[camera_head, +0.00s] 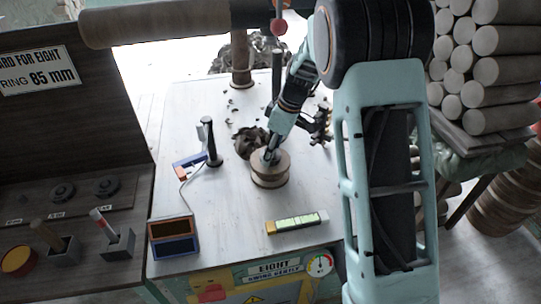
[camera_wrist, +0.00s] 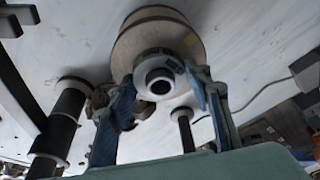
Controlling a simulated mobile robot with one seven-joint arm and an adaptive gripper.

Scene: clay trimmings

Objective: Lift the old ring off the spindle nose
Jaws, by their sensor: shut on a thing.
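A round wooden drum (camera_head: 270,172) stands on the pale bench top, and it also shows in the wrist view (camera_wrist: 150,28). The old ring (camera_wrist: 160,68) is a pale collar with a dark hole at the drum's end in the wrist view. My gripper (camera_head: 270,157) is at the top of the drum. In the wrist view its blue-padded fingers (camera_wrist: 163,95) sit on either side of the ring, shut on it. The spindle nose is not clearly visible, and I cannot tell whether the ring is clear of it. In the head view my fingers largely hide the ring.
Brown clay trimmings (camera_head: 250,141) lie just behind the drum. A dark post (camera_head: 210,142) stands to the left, with a two-part bin (camera_head: 173,237) in front of it. A green-celled bar (camera_head: 297,222) lies at front right. Bench between them is mostly clear.

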